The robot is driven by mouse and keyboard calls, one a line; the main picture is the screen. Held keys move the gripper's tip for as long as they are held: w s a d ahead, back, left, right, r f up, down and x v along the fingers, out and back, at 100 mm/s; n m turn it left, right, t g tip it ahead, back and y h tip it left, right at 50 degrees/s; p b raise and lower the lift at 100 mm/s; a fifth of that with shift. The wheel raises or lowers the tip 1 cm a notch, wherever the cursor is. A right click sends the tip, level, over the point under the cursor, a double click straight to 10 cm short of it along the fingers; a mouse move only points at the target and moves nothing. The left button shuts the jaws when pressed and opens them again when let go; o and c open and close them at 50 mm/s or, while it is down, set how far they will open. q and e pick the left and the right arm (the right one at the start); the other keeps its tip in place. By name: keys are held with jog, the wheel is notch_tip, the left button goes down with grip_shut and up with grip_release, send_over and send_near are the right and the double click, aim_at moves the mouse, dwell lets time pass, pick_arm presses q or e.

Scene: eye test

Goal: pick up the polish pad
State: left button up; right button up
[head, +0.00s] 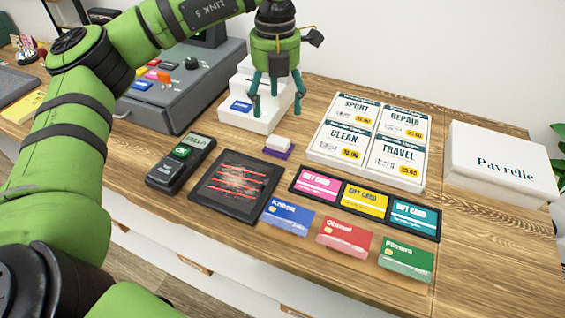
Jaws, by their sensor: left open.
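The polish pad appears to be the small block with a white top and a purple base (278,145), lying on the wooden counter in the middle of the head view. My left gripper (276,104) hangs above and behind it in the picture, fingers pointing down and spread apart. Nothing shows between its fingers, and it looks apart from the pad. The pad is in full view. My right gripper is not in view.
A white stepped stand (262,121) with a blue card is close behind the gripper. A black tray (237,187), a card terminal (181,163), a gift card rack (364,203), a price board (369,141) and a white box (502,161) surround the pad. A grey register (190,88) stands left.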

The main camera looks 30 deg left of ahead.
pick_arm(q)
jog(key=b, duration=0.2)
send_over(278, 140)
notch_tip(278, 140, down, 4)
jog(key=shift+f, duration=0.2)
jog(key=shift+f+b, duration=0.2)
jog(key=shift+b, duration=0.1)
jog(key=shift+s+f, duration=0.2)
jog(key=shift+f, duration=0.3)
jog(key=f+p, duration=0.1)
jog(key=f, duration=0.4)
jog(key=shift+w+f+p, duration=0.2)
jog(key=shift+p, duration=0.15)
jog(key=shift+f, duration=0.3)
jog(key=c, duration=0.8)
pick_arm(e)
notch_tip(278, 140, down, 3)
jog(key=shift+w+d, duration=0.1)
